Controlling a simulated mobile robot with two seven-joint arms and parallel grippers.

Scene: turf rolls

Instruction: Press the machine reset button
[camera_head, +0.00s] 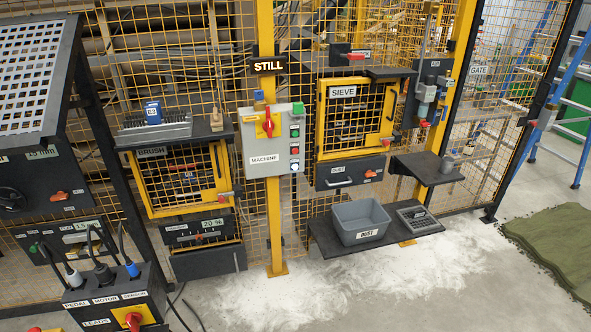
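The grey machine box (262,158), labelled MACHINE, is fixed to a yellow post in the middle of the view. A red rotary switch (268,123) on a yellow plate is at its upper left. A column of small buttons runs down its right side: green ones at the top, a red button (294,150) below, and a pale, bluish-white button (294,167) at the bottom. The tiny labels beside them are too small to read, so I cannot tell which is marked reset. A sign above reads STILL (268,65). Neither gripper is in view.
Left of the box is a BRUSH door (180,178) with a shelf above. Right are a SIEVE door (355,115), a grey DUST bin (361,220) and a small shelf (428,168). White powder lies on the floor (300,290). A leads box (115,300) stands front left.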

